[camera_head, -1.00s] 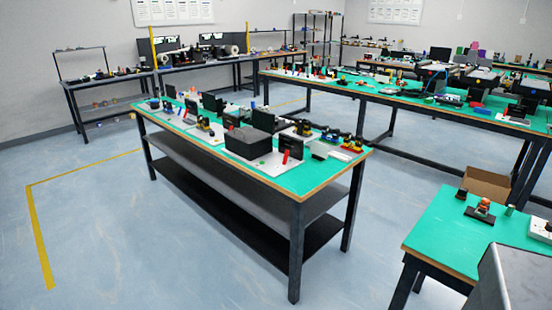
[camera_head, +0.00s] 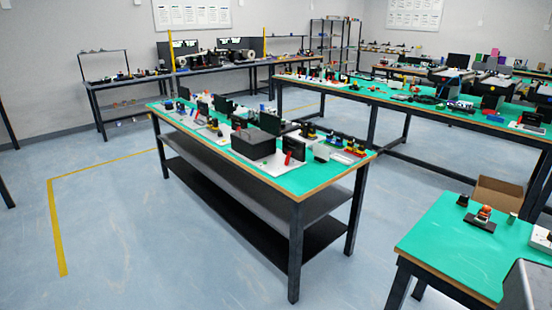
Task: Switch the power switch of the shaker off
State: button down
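I cannot single out the shaker or its power switch; the devices on the benches are too small to tell apart. The middle green-topped bench (camera_head: 318,181) carries a dark grey box-shaped device (camera_head: 253,143), upright dark panels (camera_head: 270,123) and several small switch-like parts (camera_head: 309,131). The near right green-topped table (camera_head: 450,240) carries a small dark base with an orange-topped part (camera_head: 482,215) and a white device (camera_head: 541,239), cut off by the right edge. My gripper is not in view.
A long green bench (camera_head: 420,100) stands behind on the right, with dark worktables (camera_head: 130,80) along the back wall. An open cardboard box (camera_head: 497,193) sits behind the near table. Blue-grey floor (camera_head: 150,240) is clear at the left and front, with a yellow line (camera_head: 57,225).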

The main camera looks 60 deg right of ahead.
aim_at(288, 161)
jog(key=z, duration=0.15)
jog(key=i, duration=0.9)
jog(key=u, duration=0.05)
